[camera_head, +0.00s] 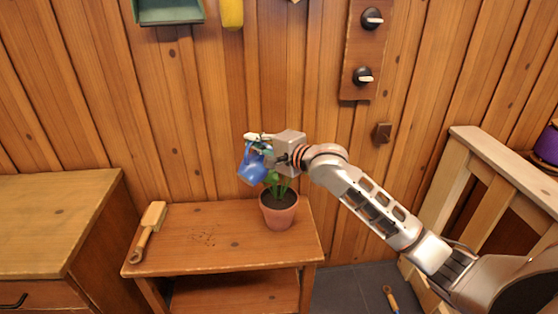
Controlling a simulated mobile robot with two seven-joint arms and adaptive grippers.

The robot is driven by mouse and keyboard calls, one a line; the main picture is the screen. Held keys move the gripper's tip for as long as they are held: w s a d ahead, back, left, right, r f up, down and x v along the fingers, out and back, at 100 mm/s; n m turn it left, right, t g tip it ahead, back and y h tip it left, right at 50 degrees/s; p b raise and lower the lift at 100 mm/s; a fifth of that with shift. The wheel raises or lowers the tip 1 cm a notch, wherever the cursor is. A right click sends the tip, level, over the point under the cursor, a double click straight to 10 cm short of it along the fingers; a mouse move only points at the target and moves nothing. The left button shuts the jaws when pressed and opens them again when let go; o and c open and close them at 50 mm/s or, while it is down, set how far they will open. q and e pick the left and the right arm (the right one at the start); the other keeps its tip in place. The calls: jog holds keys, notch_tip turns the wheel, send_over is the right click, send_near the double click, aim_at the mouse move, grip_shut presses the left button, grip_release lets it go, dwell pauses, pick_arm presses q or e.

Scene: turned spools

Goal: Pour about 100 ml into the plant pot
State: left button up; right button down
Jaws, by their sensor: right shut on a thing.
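A terracotta plant pot (279,212) with dark soil and a green plant (272,180) stands upright on a low wooden table (230,258). My right gripper (265,148) is shut on a blue watering can (252,170) and holds it above the table, just up and left of the pot. The can looks tilted, its body hanging left of the gripper. The gripper and can overlap the top of the plant. I cannot see any water flowing. My left gripper is out of view.
A wooden cabinet (60,215) stands left.

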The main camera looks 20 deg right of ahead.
aim_at(248, 151)
jog(key=shift+s+a+f+n+p, duration=0.25)
jog(key=shift+a+f+n+p, duration=0.1)
jog(key=shift+a+f+n, duration=0.15)
jog(key=shift+s+a+f+n+p, duration=0.3)
jog(key=shift+a+f+n, duration=0.1)
jog(key=shift+n, duration=0.2)
jog(key=shift+a+f+n+t+h, duration=0.15)
jog(key=shift+f+n+t+h, duration=0.15)
jog(key=shift+f+n, duration=0.1)
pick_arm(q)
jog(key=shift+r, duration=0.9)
pick_arm(e)
jog(key=shift+f, duration=0.1)
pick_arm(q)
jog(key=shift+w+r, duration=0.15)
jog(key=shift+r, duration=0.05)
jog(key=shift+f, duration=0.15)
pick_arm(e)
jog(key=shift+a, duration=0.1)
